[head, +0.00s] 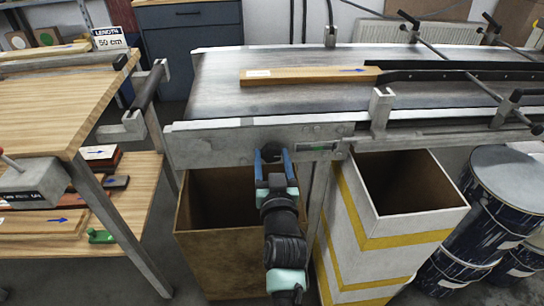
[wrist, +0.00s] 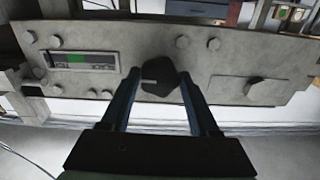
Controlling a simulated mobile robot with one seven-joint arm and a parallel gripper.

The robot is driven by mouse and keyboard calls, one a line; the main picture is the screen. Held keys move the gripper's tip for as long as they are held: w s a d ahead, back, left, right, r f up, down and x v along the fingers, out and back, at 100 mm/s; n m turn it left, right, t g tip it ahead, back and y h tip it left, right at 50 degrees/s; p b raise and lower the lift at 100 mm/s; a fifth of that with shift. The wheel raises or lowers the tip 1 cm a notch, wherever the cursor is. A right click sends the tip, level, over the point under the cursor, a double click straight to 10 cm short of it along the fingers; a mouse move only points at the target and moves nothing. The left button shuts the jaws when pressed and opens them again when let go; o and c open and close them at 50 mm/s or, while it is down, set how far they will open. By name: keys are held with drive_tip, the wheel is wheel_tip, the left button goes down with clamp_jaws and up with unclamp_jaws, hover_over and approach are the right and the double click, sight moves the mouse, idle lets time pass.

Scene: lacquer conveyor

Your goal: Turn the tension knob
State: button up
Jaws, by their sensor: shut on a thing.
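The tension knob (wrist: 160,76) is a black faceted knob with a pale mark line, on the grey metal side plate of the conveyor. In the wrist view it sits between the two fingers of my gripper (wrist: 160,98), which is shut on it. The pale line lies about level, pointing left. In the head view my gripper (head: 272,158) reaches the side plate (head: 212,146), and the knob (head: 271,149) shows only partly, dark behind the blue fingers. A gauge with a green band (wrist: 84,61) is on the plate, left of the knob in the wrist view.
The conveyor belt (head: 218,80) carries a wooden board (head: 300,76) with a blue arrow. An open brown bin (head: 225,250) and a white bin with yellow stripes (head: 385,245) stand below the plate. Dark drums (head: 508,190) stand at right, a wooden table (head: 55,105) at left.

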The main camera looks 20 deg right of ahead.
drive_tip(key=shift+m, duration=0.3)
drive_tip(key=o, duration=1.4)
drive_tip(key=p+v, duration=0.3)
drive_tip(key=v, duration=1)
drive_tip(key=shift+r, duration=0.1)
